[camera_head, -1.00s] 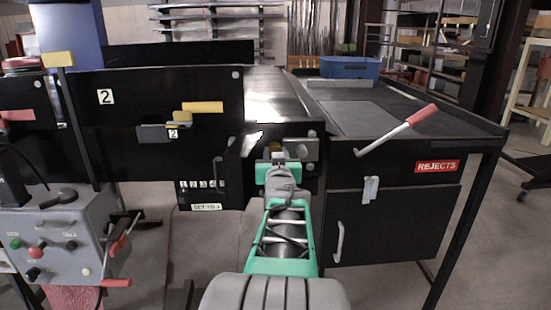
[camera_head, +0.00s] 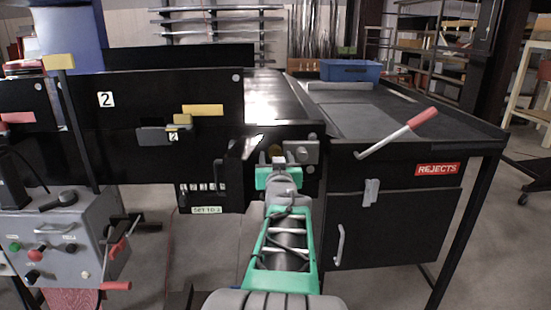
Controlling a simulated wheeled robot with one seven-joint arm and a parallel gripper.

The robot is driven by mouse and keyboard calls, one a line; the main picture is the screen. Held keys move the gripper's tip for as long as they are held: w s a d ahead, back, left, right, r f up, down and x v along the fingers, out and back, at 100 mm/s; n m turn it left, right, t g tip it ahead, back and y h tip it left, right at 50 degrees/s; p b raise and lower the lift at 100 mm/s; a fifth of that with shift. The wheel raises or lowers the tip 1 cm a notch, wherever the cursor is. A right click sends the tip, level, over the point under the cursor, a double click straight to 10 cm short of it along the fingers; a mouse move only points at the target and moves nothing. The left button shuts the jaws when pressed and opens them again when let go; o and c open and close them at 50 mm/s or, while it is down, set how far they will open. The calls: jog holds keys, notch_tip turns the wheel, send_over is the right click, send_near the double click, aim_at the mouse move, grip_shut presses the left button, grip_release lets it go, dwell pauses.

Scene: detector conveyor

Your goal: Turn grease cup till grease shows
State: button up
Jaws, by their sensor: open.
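My arm reaches forward to the right end of the black conveyor frame. My gripper (camera_head: 279,161), with its teal body, is at that end, seen from behind. A small dull-yellow, brass-like piece (camera_head: 274,149) shows just beyond the fingers; it may be the grease cup, but it is mostly hidden and too small to be sure. Beside it on the right is a grey bearing plate (camera_head: 304,151) on the conveyor end. I cannot tell whether the fingers touch or surround the brass piece. No grease can be made out.
The black rejects table (camera_head: 470,130) stands close on the right, with a red-handled lever (camera_head: 422,117) on its front edge and a blue bin (camera_head: 349,70) on top. A grey control box (camera_head: 60,240) with buttons is at lower left. Open floor lies below the conveyor.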

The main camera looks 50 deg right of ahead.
jog(key=v, duration=0.7)
jog(key=shift+b, duration=0.35)
